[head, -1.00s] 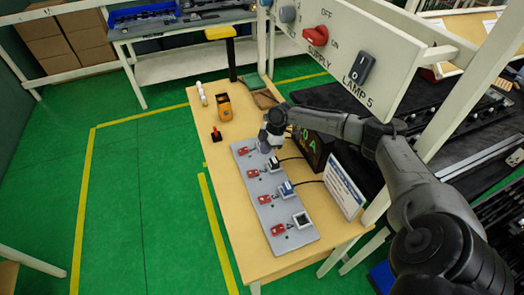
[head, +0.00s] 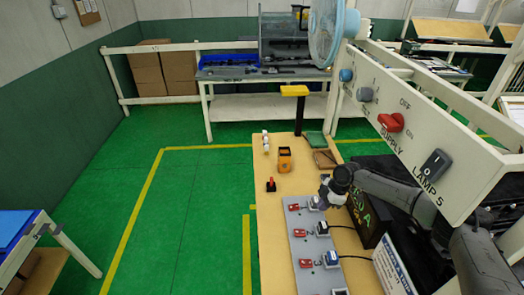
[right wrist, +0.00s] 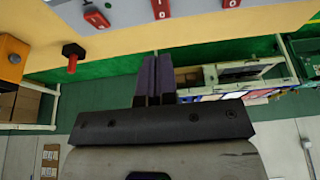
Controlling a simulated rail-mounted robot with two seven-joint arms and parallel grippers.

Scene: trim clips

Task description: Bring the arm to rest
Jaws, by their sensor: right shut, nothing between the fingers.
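My right arm comes in from the right in the head view. Its gripper (head: 324,198) is over the far end of a grey panel (head: 297,232) with red tags and switches on the table. In the right wrist view the dark fingers (right wrist: 155,80) are together with nothing between them. I cannot tell from the head view how high the gripper is above the panel. My left gripper is not in view.
The wooden table (head: 267,262) carries an orange box (head: 284,160), a red-topped button (head: 271,185) and small white items (head: 265,142). A large switch board (head: 430,140) and a dark display box (head: 368,215) stand to the right. Green floor (head: 195,215) lies open at left.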

